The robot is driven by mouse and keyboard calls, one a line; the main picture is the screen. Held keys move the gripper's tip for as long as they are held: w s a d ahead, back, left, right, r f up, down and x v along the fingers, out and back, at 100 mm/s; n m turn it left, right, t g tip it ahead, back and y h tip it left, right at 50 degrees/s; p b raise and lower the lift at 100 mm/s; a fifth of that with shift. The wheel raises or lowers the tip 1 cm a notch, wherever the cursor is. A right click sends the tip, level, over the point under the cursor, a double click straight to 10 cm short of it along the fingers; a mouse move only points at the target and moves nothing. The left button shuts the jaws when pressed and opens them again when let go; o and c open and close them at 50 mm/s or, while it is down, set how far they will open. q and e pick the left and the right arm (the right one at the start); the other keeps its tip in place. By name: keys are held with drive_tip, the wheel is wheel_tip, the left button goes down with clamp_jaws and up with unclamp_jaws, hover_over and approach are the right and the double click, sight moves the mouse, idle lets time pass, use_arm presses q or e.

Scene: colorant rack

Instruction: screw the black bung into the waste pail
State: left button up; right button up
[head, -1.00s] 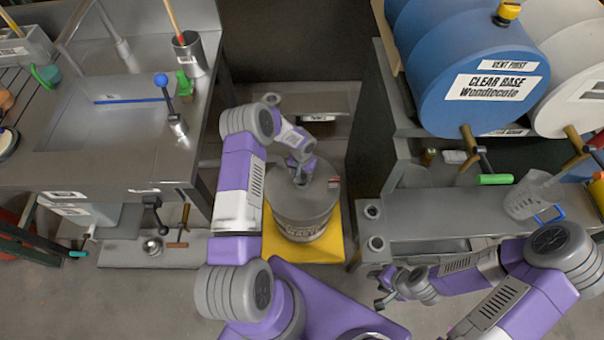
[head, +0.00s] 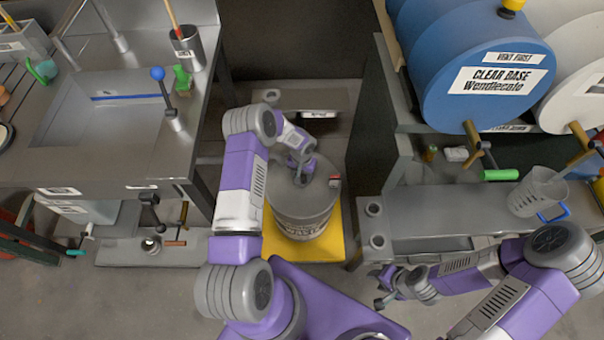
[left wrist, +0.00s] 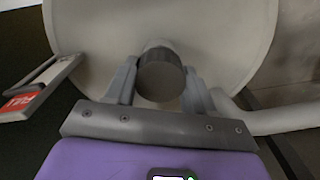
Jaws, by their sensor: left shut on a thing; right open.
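The waste pail (head: 304,222) is a grey drum with a lettered label, standing on a yellow base in the middle of the head view. My left gripper (head: 301,181) reaches down onto its lid. In the left wrist view the left gripper (left wrist: 160,92) is shut on the round, dark, ridged bung (left wrist: 161,76), one finger on each side. The bung is over the pale lid (left wrist: 95,35); how deep it sits cannot be told. My right gripper (head: 382,290) is open and empty at the lower right, well apart from the pail.
A red-marked tag or clip (head: 334,181) is at the lid's right edge. A steel sink bench (head: 100,165) stands left. A shelf with a blue drum (head: 480,75) and a clear jug (head: 538,190) stands right.

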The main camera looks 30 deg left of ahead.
use_arm(q)
drive_tip(key=shift+f, duration=0.1)
drive_tip(key=o, duration=1.1)
wheel_tip(320, 180, up, 8)
drive_tip(key=p, duration=0.2)
drive_tip(key=shift+f+p, duration=0.15)
drive_tip(key=shift+p, duration=0.25)
